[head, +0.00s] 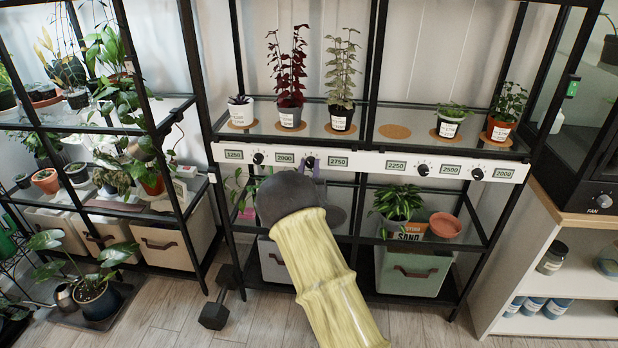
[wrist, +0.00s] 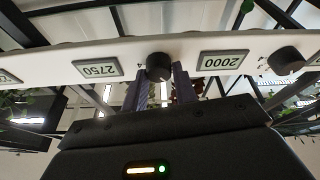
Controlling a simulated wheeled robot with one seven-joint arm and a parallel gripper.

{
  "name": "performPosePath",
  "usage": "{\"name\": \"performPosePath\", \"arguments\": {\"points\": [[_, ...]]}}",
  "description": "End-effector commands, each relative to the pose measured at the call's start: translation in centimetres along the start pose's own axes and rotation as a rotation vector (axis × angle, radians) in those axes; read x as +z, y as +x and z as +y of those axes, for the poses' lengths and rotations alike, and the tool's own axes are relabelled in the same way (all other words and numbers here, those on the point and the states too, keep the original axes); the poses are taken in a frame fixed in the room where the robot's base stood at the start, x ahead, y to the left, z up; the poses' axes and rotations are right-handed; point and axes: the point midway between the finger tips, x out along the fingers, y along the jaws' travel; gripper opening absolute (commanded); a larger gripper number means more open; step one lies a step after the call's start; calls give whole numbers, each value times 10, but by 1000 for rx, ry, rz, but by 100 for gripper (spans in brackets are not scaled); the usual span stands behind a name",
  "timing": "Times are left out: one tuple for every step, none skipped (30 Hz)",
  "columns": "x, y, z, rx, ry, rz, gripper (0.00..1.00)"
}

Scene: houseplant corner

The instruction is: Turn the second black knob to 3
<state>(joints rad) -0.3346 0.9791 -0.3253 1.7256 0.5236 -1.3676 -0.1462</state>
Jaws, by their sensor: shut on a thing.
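The second black knob (head: 309,162) is on the white panel (head: 365,161), between the displays reading about 2000 and 2750. In the wrist view, which is upside down, this knob (wrist: 159,67) is at the panel's edge between the same two displays. My gripper (wrist: 163,84) is shut on it, with one purple-grey finger on each side. In the head view my gripper (head: 310,172) is mostly hidden behind my arm. The knob's pointer and its dial marks are too small or covered to read.
Other black knobs sit along the panel: the first (head: 258,158) at left, the third (head: 423,170) and one more (head: 477,174) at right. Potted plants, including a red-leaved one (head: 290,80), stand on the glass shelf above.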

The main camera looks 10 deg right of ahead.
Motion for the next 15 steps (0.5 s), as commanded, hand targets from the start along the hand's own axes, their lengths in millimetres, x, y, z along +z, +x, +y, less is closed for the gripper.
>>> {"name": "performPosePath", "arguments": {"points": [[7,-2,0,16,41,-7,5],[7,-2,0,25,69,-7,5],[7,-2,0,38,105,-9,5],[7,-2,0,46,132,-11,5],[7,-2,0,55,158,-12,5],[6,-2,0,68,195,-14,5],[6,-2,0,77,222,-16,5],[6,-2,-1,85,248,-18,5],[6,-2,-1,97,285,-20,5],[6,-2,-1,106,312,-20,5],[6,-2,-1,115,339,-21,5],[6,-2,-1,127,374,-24,5],[6,-2,-1,137,402,-25,5],[6,-2,-2,145,428,-27,5],[5,-2,-2,156,465,-29,5]]}}
